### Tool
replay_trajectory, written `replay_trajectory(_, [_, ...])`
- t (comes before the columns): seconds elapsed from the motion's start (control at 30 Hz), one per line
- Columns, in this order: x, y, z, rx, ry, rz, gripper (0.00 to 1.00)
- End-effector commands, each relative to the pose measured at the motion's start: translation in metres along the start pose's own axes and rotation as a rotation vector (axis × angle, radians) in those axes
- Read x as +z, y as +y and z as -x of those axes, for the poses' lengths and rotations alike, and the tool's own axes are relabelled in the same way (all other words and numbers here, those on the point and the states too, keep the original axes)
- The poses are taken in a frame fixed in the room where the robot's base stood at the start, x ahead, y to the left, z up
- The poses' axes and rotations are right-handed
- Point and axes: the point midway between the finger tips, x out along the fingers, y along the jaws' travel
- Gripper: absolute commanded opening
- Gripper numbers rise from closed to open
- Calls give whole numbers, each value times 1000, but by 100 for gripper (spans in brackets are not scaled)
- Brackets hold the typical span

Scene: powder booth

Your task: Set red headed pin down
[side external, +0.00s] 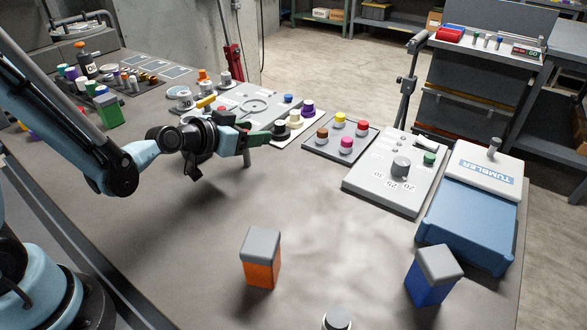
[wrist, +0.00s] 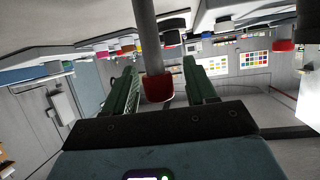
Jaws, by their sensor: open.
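The red headed pin (wrist: 158,88) has a thick grey shaft and a red head. In the wrist view its head lies between my gripper's (wrist: 160,72) two green fingers, with a gap on each side. The fingers are open and do not appear to touch it. In the side view my gripper (side external: 262,137) is above the left-middle part of the grey table. The pin's grey shaft (side external: 247,158) shows upright below the fingers, its lower end at the table top. The red head is hidden by the gripper there.
A tray of coloured knobs (side external: 341,145), a grey panel (side external: 375,194) and a blue tumbler (side external: 465,222) stand right of the gripper. Orange (side external: 262,272) and blue (side external: 425,288) blocks with grey tops stand near the front. The table between is clear. A green block (side external: 109,112) stands left.

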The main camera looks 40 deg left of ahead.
Motion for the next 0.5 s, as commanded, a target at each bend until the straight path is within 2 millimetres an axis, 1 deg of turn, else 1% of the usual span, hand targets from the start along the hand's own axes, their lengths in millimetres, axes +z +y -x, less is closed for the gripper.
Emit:
replay_trajectory(0.4, [1,0,51,-1,0,2,56])
replay_trajectory(0.5, [0,0,61,-1,0,0,56])
